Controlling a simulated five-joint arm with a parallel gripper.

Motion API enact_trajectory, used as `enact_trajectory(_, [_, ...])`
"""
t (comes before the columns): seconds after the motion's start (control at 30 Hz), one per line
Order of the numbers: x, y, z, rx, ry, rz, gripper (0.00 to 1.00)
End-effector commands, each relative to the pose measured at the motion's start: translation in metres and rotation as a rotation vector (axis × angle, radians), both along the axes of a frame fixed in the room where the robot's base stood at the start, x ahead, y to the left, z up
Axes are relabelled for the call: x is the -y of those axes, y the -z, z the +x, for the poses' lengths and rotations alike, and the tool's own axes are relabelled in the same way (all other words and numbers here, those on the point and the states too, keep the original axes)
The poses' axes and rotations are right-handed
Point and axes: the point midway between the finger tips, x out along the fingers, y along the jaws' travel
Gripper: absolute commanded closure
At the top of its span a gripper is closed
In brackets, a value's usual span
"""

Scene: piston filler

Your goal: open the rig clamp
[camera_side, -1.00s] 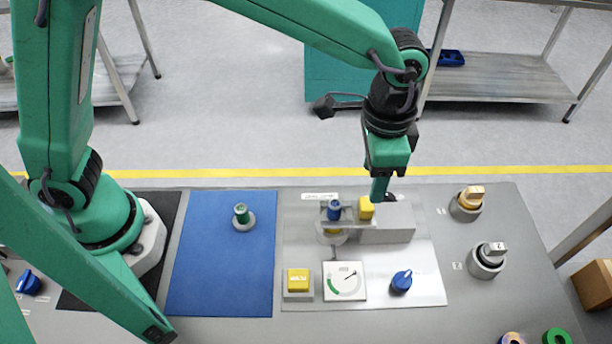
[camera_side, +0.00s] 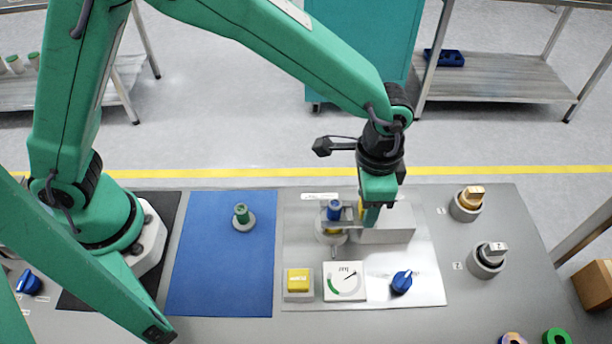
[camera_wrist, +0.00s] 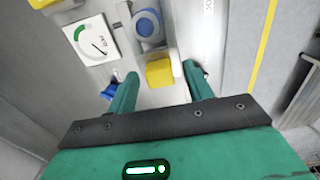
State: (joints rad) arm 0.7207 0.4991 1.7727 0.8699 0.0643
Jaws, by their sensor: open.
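The rig stands on a pale plate (camera_side: 420,280). It has a blue-topped cylinder (camera_side: 334,209) beside a grey block (camera_side: 388,234). A yellow block, apparently the clamp's sliding part, sits between them; in the wrist view the yellow block (camera_wrist: 159,73) lies between my two fingers, with gaps on both sides. The blue cylinder (camera_wrist: 146,27) is just beyond it. My gripper (camera_side: 370,217) is open, pointing down over the rig, and holds nothing. In the side view its fingers hide most of the yellow block.
In front of the rig are a yellow button (camera_side: 298,281), a gauge (camera_side: 344,283) and a blue knob (camera_side: 401,282). A blue mat (camera_side: 215,275) at left bears a green-topped piece (camera_side: 241,215).

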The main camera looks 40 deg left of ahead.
Motion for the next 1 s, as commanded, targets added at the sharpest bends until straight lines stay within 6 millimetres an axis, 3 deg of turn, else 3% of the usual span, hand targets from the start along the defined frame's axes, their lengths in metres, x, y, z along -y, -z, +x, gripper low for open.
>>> enact_trajectory(0.1, [0.000,0.000,0.000,0.000,0.000,0.000,0.51])
enact_trajectory(0.37, [0.000,0.000,0.000,0.000,0.000,0.000,1.00])
enact_trajectory(0.67, [0.005,-0.001,0.005,0.001,0.000,-0.001,1.00])
enact_trajectory(1.0, [0.031,-0.001,0.031,0.001,0.000,-0.001,1.00])
